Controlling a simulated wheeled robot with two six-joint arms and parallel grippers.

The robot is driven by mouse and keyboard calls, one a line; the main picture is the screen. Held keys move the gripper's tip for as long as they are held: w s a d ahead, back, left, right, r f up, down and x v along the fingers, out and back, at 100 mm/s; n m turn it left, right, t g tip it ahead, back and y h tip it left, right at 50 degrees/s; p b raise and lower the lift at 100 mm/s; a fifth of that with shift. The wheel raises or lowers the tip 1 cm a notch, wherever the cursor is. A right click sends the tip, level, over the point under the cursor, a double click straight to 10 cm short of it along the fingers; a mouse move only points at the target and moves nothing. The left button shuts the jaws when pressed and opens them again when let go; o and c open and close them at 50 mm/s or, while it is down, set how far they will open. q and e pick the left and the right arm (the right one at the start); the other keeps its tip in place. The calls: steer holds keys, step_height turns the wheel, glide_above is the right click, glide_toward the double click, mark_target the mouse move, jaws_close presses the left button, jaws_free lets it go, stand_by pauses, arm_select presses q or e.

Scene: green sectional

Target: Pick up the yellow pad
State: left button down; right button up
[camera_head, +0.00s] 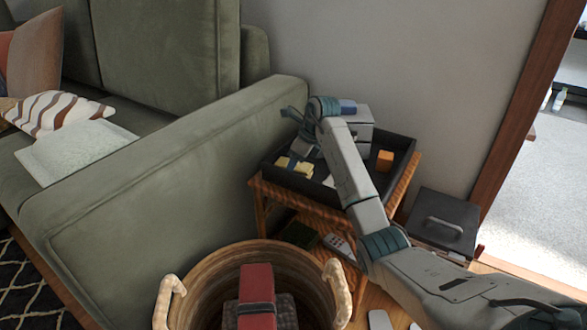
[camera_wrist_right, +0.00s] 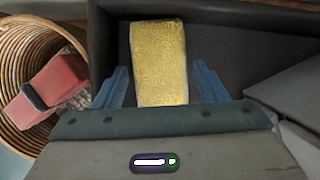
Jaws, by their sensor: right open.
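The yellow pad (camera_wrist_right: 159,60) lies in a black tray (camera_wrist_right: 240,50). In the head view, the pad (camera_head: 294,166) is at the tray's left side, partly covered by my gripper. My right gripper (camera_wrist_right: 163,74) is open above the tray. In the wrist view its two blue fingers stand on either side of the pad's near part, with a gap on each side. In the head view my right gripper (camera_head: 303,150) is over the tray's left part. My left gripper is in neither view.
The tray (camera_head: 402,147) sits on a small wooden table beside the green sofa (camera_head: 160,170). It also holds an orange block (camera_head: 385,160) and a pale box. A wicker basket (camera_head: 190,290) with a red item (camera_head: 257,290) stands in front. A dark case (camera_head: 441,222) stands at right.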

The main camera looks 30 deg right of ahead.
steer(key=shift+f, duration=0.1)
steer(key=shift+c, duration=0.4)
steer(key=c, duration=0.7)
steer(key=shift+o, duration=0.2)
